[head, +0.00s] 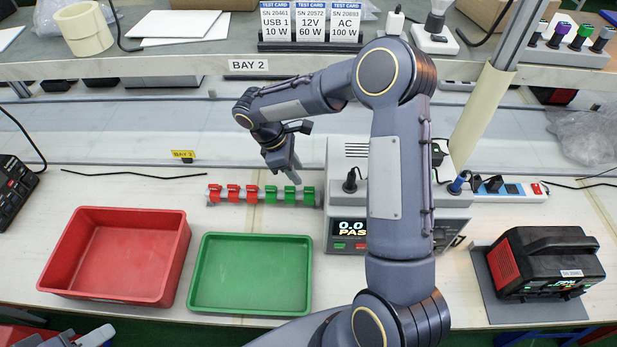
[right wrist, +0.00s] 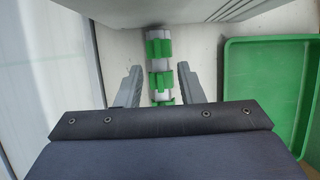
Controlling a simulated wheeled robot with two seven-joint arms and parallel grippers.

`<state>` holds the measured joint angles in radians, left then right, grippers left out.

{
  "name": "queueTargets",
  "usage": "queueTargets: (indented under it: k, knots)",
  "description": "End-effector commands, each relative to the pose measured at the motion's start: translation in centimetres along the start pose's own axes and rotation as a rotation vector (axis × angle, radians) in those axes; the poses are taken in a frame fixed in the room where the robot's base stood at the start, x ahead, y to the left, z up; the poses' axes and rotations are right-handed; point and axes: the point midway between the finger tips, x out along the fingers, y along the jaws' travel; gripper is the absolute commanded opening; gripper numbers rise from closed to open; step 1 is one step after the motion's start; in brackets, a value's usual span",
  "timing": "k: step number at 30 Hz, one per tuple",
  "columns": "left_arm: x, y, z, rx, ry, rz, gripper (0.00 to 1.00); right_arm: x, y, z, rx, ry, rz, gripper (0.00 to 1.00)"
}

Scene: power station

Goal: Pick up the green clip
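Three green clips sit side by side on the right part of a rail on the bench, including one at the left (head: 270,193) and one at the right (head: 308,194). Three red clips (head: 233,193) fill its left part. My right gripper (head: 290,172) hangs just above and behind the green clips, pointing down. In the right wrist view its two fingers (right wrist: 158,86) are apart and empty, with the rail and green clips (right wrist: 160,80) seen between and beyond them. A grey part at the bottom left edge of the head view looks like my left gripper (head: 94,337); its fingers are not clear.
A red tray (head: 178,262) and a green tray (head: 303,290) stand in front of the rail. A grey tester (head: 343,228) showing PASS stands close to the rail's right end. A shelf (head: 190,66) runs above the bench behind. A black charger (head: 545,262) sits at the right.

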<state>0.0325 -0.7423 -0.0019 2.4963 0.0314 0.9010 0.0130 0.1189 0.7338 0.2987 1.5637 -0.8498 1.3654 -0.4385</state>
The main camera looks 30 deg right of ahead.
Motion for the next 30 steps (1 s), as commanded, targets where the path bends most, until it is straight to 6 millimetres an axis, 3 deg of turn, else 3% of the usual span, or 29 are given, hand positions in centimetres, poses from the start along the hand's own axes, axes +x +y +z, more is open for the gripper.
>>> queueTargets:
  k: [5, 21, 30]
  knots:
    - [-0.1, 0.0, 0.0, 0.0, 0.0, 0.0, 0.36, 0.7, 0.0, -0.1, -0.004, -0.004, -0.003, 0.35]
    - [-1.6, 0.7, -0.8, 0.0, 0.0, 0.0, 0.36, 7.4, -0.3, 0.1, -0.004, -0.004, -0.003, 0.35]
    - [-1.5, 0.7, -0.8, 0.0, 0.0, 0.0, 0.36, 8.0, -0.3, 0.0, -0.004, -0.002, 0.0, 0.35]
